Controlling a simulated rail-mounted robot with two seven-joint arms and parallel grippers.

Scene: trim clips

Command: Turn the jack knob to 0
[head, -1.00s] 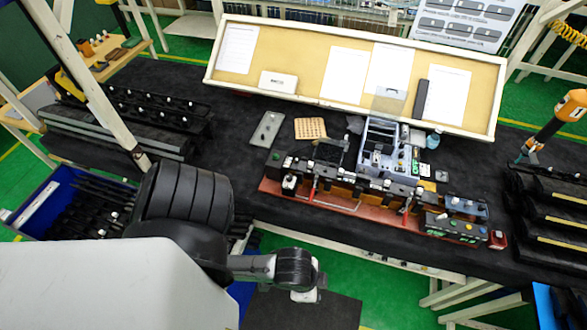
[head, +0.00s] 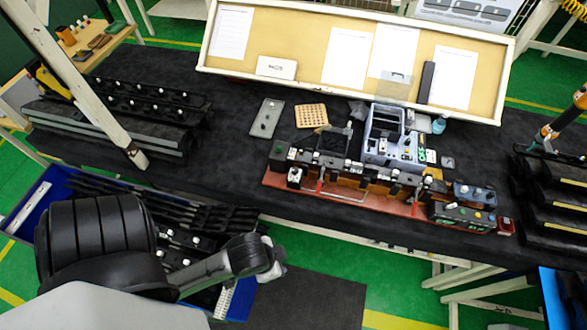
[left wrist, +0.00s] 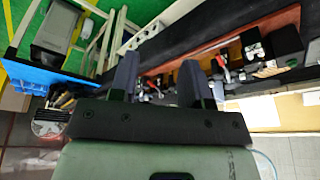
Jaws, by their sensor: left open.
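I cannot tell which part is the jack knob, and no 0 mark is readable. My left gripper (left wrist: 158,78) is open and empty in the left wrist view, with the fixture's red clamps beyond its fingers. In the head view my left arm ends in front of the table, left of the fixture, apart from it. My right gripper is not in view.
A blue bin (head: 38,207) with black trim parts stands at the left, below the table. Stacked black racks (head: 105,135) stand on the table's left. A framed board (head: 300,75) with papers is behind the fixture. More black racks (head: 555,190) stand at the right.

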